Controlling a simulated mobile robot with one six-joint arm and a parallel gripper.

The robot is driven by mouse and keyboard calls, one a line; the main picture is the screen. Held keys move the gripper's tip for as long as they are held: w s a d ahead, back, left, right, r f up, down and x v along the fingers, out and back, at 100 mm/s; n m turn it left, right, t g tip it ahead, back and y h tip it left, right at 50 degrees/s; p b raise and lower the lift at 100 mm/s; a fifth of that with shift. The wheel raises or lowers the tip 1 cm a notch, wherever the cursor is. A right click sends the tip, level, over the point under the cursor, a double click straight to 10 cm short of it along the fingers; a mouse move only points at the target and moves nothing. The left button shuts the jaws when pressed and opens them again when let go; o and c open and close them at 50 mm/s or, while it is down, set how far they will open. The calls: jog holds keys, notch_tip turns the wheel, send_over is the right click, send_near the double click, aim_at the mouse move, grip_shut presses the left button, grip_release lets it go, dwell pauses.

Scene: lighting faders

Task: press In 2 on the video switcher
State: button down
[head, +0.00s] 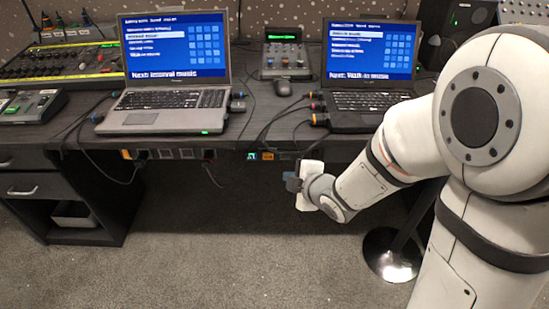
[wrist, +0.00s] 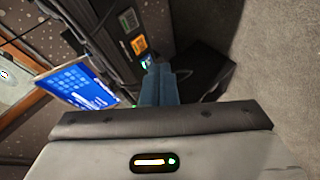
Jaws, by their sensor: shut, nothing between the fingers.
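A low box with small buttons (head: 30,106) lies at the far left of the desk in the head view. A dark unit with a green display (head: 284,52) stands between the two laptops. I cannot tell for sure which is the video switcher, and no In 2 label is readable. My gripper (head: 292,184) is shut and empty, in front of and below the desk's front edge, far to the right of the low box. In the wrist view its blue-grey fingers (wrist: 160,72) point towards the desk front, close to a small green-lit panel (wrist: 146,62); contact cannot be told.
Two open laptops, left (head: 172,60) and right (head: 368,62), stand on the dark desk (head: 225,142). A large mixing console (head: 62,65) is at the back left. Cables hang over the front edge. A mouse (head: 283,88) lies between the laptops. The carpet (head: 200,260) in front is clear.

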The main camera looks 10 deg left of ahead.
aim_at(268, 156)
jog(key=s+a+f+n+g+y+b, duration=0.1)
jog(key=s+a+f+n+y, duration=0.1)
jog(key=a+f+n, duration=0.1)
jog(key=shift+a+f+y, duration=0.2)
jog(key=shift+a+y, duration=0.1)
jog(key=shift+a, duration=0.5)
jog(key=w+a+p, duration=0.2)
jog(key=w, duration=0.6)
jog(key=shift+w, duration=0.25)
dwell(1.4)
jog(key=shift+w+a, duration=0.15)
jog(key=shift+w, duration=0.3)
